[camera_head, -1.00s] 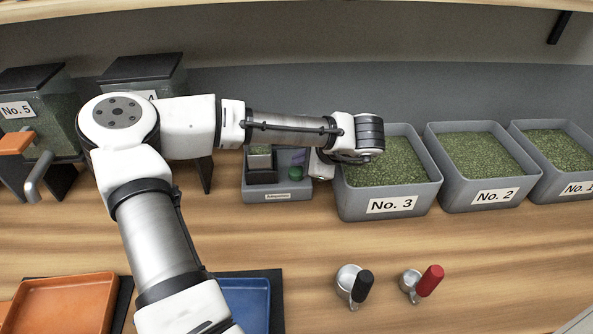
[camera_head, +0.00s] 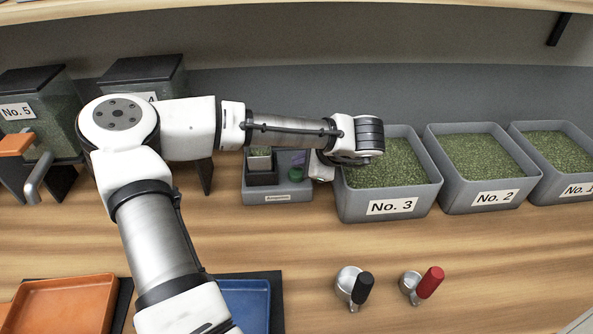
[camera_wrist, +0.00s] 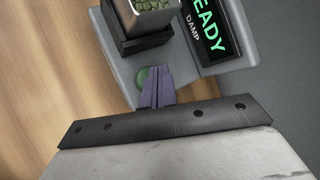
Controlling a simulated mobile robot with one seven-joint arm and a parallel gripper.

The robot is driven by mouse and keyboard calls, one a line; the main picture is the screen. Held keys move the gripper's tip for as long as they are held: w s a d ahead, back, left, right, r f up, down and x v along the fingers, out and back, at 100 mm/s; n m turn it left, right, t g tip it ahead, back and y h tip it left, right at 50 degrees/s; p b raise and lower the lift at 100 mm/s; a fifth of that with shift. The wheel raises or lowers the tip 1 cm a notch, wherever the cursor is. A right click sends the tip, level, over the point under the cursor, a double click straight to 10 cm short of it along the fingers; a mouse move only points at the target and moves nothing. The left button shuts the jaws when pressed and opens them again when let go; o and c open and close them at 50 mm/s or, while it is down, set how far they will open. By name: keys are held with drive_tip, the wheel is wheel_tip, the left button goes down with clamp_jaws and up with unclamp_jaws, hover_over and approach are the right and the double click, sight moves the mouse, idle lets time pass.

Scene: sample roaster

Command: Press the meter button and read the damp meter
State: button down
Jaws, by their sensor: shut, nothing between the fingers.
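The damp meter (camera_head: 278,196) is a grey box on the counter, left of bin No. 3. In the wrist view its dark display (camera_wrist: 213,35) shows green letters, "EADY" in view with the start cut off, above the word DAMP. A metal cup of green beans (camera_wrist: 150,12) stands in its black holder; it also shows in the head view (camera_head: 260,160). The green round button (camera_wrist: 142,78) is partly hidden behind my gripper (camera_wrist: 155,72). My purple fingers are together and empty, their tips over or against the button; contact cannot be told.
Open bins of green beans, No. 3 (camera_head: 391,207), No. 2 (camera_head: 494,197) and another, stand to the right. Two scoops, black-handled (camera_head: 354,286) and red-handled (camera_head: 424,285), lie in front. An orange tray (camera_head: 65,306) and blue tray (camera_head: 247,303) sit at the front left.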

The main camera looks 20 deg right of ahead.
sight(301, 174)
drive_tip(key=shift+f, duration=0.1)
idle(0.7)
drive_tip(key=shift+f, duration=0.3)
drive_tip(key=shift+f+b, duration=0.85)
drive_tip(key=shift+f, duration=0.05)
idle(0.8)
drive_tip(key=shift+r, duration=0.1)
drive_tip(key=shift+r+p, duration=1.05)
drive_tip(key=shift+r, duration=0.15)
drive_tip(key=shift+r+p, duration=1.9)
drive_tip(key=shift+r, duration=0.65)
drive_tip(key=shift+f, duration=0.1)
